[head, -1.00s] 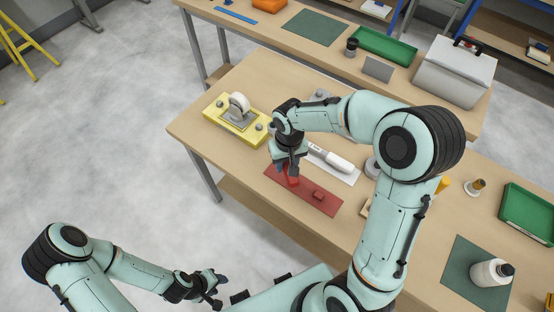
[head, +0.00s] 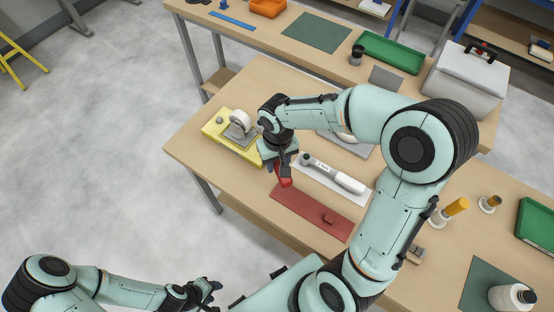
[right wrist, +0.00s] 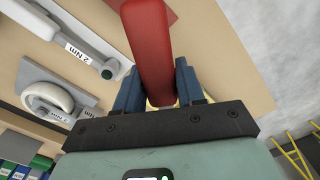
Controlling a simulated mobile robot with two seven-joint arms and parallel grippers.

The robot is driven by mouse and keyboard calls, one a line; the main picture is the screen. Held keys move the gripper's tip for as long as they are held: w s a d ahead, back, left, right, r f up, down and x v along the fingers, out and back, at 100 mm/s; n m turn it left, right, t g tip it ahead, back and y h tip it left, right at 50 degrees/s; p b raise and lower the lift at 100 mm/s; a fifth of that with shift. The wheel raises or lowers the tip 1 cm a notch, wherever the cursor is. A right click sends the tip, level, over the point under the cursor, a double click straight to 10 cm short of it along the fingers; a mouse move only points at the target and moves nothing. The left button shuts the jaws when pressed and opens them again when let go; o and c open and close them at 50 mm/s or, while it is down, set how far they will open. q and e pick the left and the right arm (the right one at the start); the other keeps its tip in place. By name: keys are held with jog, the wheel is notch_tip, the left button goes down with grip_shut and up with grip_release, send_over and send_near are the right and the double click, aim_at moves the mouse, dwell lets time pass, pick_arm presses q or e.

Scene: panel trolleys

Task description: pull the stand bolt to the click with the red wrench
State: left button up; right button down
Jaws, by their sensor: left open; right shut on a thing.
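My right gripper (head: 282,166) is shut on the red wrench (head: 284,181), which hangs below the fingers near the far-left end of the red mat (head: 300,206). In the right wrist view the wrench's red body (right wrist: 150,45) runs up between the blue fingers (right wrist: 157,88); its working end is hidden. A yellow stand (head: 216,131) with a grey bracket and white ring (head: 241,122) lies to the left of the gripper, partly behind it. Round knobs show on it; I cannot tell which is the bolt. My left gripper (head: 208,289) is open and empty, low in front of the bench.
A white wrench (head: 338,177) marked 2 Nm lies on a pale mat right of the gripper. A grey plate with a white ring (right wrist: 48,97) stands beyond it, partly hidden by my arm. The front-left bench corner is clear.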

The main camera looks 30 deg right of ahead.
jog(key=shift+w, duration=0.1)
pick_arm(q)
jog(key=s+f+b, duration=0.4)
jog(key=f+b, duration=0.1)
jog(key=f, duration=0.1)
jog(key=shift+s+f, duration=0.15)
jog(key=shift+f, duration=0.15)
pick_arm(e)
jog(key=shift+f, duration=3.55)
pick_arm(q)
jog(key=shift+f, duration=0.1)
jog(key=shift+s+f+g+b, duration=0.1)
jog(key=shift+g+b, duration=0.2)
jog(key=shift+b, duration=0.05)
pick_arm(e)
jog(key=shift+f, duration=0.1)
